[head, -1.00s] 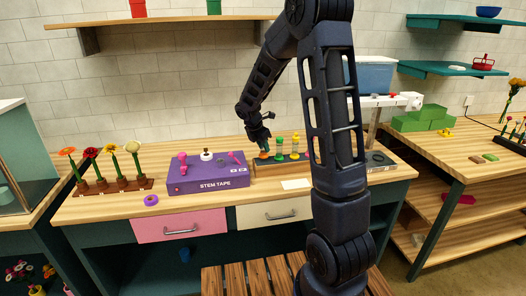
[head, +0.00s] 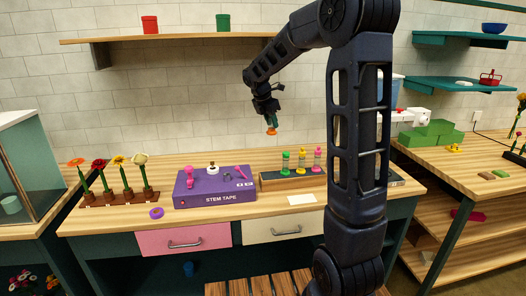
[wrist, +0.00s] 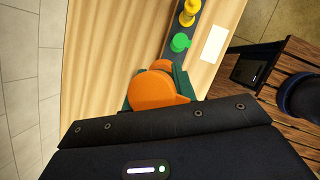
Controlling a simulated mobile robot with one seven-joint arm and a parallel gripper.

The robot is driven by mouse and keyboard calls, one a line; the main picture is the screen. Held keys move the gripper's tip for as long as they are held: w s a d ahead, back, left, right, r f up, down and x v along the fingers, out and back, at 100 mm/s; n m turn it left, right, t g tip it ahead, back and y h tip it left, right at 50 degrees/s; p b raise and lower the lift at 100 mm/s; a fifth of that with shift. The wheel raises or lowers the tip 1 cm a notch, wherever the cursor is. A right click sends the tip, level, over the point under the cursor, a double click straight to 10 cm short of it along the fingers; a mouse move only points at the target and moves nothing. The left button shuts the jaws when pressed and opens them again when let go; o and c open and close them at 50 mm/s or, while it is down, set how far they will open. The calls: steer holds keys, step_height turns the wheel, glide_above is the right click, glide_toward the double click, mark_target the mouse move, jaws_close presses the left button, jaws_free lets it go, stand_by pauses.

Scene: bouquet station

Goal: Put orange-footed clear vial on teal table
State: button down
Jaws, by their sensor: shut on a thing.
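The orange-footed vial (head: 271,131) hangs in my gripper (head: 269,118), above the wooden bench and in front of the tiled wall. In the wrist view its broad orange end (wrist: 155,91) fills the space between the jaws (wrist: 155,86). My gripper is shut on the vial; its clear body is mostly hidden by the jaws. The bench (head: 120,222) has a light wood top and a dark teal frame. No plainly teal tabletop shows, so I cannot tell which table is the teal one.
A rack (head: 290,184) holds green (head: 285,163), yellow (head: 301,160) and pink (head: 317,160) vials. A purple stem tape box (head: 215,192) stands left of it, beside a flower stand (head: 120,197). Teal shelves (head: 460,82) and another wood-topped table (head: 480,165) are at right.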

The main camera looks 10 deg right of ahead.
steer(key=w+d+f, duration=0.3)
steer(key=w+d, duration=0.3)
steer(key=d, duration=0.1)
steer(key=w+d+f, duration=0.3)
steer(key=w+d, duration=0.4)
steer(key=d, duration=0.1)
step_height(320, 180, down, 20)
steer(key=shift+s+a+r, duration=0.1)
steer(key=shift+r, duration=0.05)
steer(key=c, duration=1.1)
jaws_free()
